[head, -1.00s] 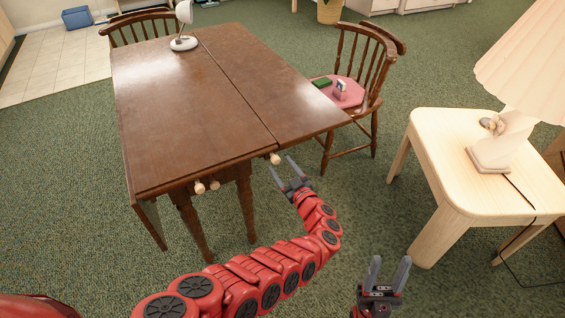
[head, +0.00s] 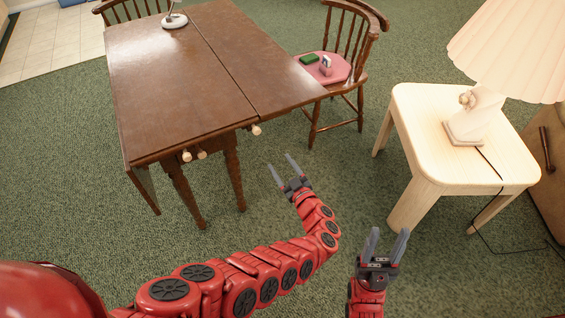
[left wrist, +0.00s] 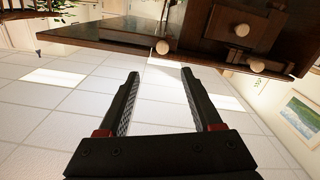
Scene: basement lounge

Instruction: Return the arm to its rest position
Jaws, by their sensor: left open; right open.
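My left arm (head: 265,280) comes in from the left and curves up to my left gripper (head: 284,170), which is open and empty above the green carpet, right of the table's near legs. In the left wrist view the same gripper (left wrist: 165,105) has its two fingers spread with nothing between them. My right gripper (head: 384,247) is open and empty at the bottom, left of the pale side table, with its fingers pointing up.
A brown drop-leaf table (head: 180,80) with wooden knobs stands at upper left. A wooden chair (head: 345,50) holds a pink cushion (head: 338,72) with small items. A pale side table (head: 420,110) carries a lamp (head: 510,50). Carpet between them is clear.

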